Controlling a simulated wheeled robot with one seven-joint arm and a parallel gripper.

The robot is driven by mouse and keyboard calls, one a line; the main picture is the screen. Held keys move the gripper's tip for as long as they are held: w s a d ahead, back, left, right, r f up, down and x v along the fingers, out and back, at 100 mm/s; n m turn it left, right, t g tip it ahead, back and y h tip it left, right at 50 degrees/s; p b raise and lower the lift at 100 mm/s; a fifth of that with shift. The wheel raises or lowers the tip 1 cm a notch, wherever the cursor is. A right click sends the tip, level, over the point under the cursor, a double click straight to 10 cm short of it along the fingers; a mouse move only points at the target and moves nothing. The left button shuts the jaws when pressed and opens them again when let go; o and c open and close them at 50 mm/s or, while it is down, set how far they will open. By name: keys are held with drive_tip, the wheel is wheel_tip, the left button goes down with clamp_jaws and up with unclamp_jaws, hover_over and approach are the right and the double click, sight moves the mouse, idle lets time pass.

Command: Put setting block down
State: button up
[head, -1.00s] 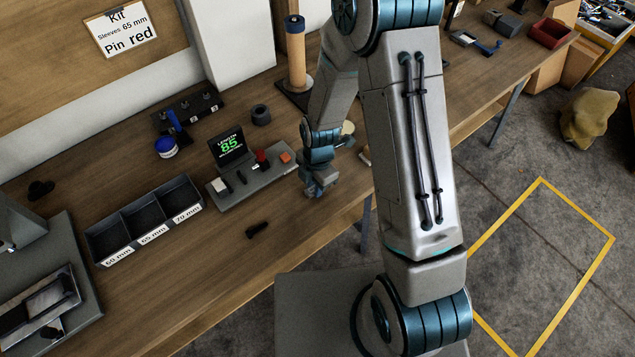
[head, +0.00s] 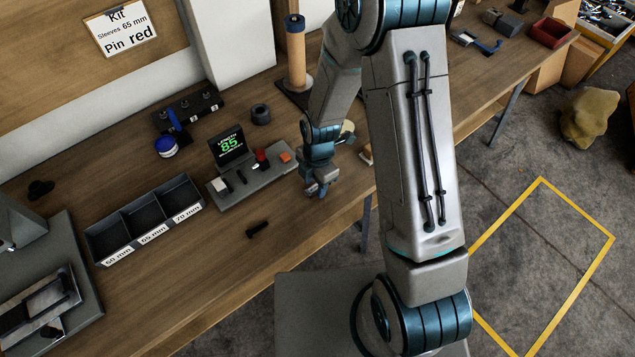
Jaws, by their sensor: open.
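My gripper (head: 321,191) hangs low over the bench near its front edge, just right of the length gauge (head: 250,180). Its jaws are open, and I see nothing held between them. I cannot tell which piece is the setting block; it may be hidden behind my arm or gripper. The gauge has a dark screen (head: 230,145) that reads "LENGTH 85" in green, with a red knob (head: 262,157) and an orange-red button (head: 285,157). A small black piece (head: 257,229) lies on the bench, left of and nearer than my gripper, apart from it.
A three-compartment bin (head: 145,219), labelled 60, 65 and 70 mm, stands on the left of the bench (head: 200,285). A blue-lidded pot (head: 165,147), a dark ring (head: 261,114) and a post (head: 296,60) stand behind. Bare wood lies around the black piece.

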wheel_tip(320, 180, up, 11)
drive_tip(key=s+d+r+m+t, duration=0.2)
drive_tip(key=s+d+r+m, duration=0.4)
drive_tip(key=r+m, duration=0.3)
drive_tip(key=s+d+r+m+t, duration=0.2)
drive_tip(key=s+d+r+m, duration=0.4)
drive_tip(key=m, duration=0.9)
wheel_tip(320, 180, up, 3)
drive_tip(key=shift+s+d+f+m+h+b, duration=0.1)
drive_tip(key=shift+s+d+m+h+b, duration=0.2)
drive_tip(key=shift+s+m+h, duration=0.15)
